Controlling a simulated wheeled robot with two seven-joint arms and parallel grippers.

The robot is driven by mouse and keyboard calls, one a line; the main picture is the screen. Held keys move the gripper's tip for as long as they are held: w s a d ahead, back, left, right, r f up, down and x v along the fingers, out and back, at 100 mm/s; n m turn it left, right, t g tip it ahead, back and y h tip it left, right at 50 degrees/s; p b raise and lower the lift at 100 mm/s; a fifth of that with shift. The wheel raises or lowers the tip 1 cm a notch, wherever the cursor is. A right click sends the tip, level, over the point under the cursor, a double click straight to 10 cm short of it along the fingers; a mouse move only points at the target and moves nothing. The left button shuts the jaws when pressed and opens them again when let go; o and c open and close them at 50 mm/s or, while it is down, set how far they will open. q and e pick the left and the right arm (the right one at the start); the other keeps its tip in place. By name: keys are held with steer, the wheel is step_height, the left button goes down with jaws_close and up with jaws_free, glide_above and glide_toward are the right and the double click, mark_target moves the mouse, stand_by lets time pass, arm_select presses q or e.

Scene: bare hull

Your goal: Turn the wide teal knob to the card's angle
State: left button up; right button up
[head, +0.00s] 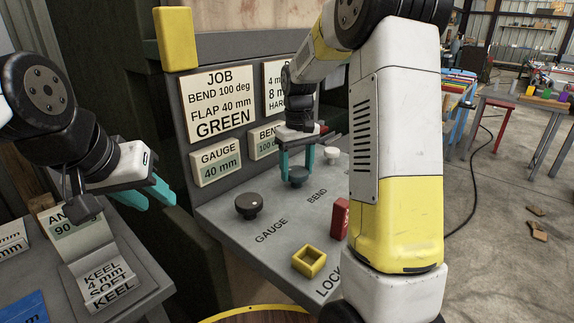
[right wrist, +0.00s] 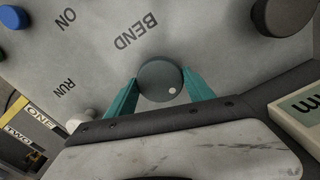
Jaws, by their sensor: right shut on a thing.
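The wide teal knob (head: 298,176) sits on the grey console by the word BEND; it also shows in the right wrist view (right wrist: 160,77), dark teal with a pale dot near its lower right edge. My right gripper (head: 297,168) is shut on it, one teal finger on each side. The job card (head: 218,104) reads BEND 100 deg, FLAP 40 mm, GREEN. A smaller BEND card (head: 266,142), partly hidden by my right gripper, reads 100 deg. My left gripper (head: 158,201) is open and empty, left of the console.
A dark knob (head: 249,205) stands by GAUGE, near a GAUGE 40 mm card (head: 217,160). A yellow square socket (head: 309,260) and a red block (head: 340,217) lie toward the front. A white knob (head: 332,154) is behind the teal one. A blue knob (right wrist: 12,17) shows near ON.

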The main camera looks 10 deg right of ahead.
mark_target(297, 170)
steer(key=shift+n, duration=0.4)
steer(key=o, duration=1.4)
steer(key=shift+c, duration=0.2)
step_height(297, 170, up, 7)
steer(key=shift+f, duration=0.1)
steer(key=shift+r, duration=0.55)
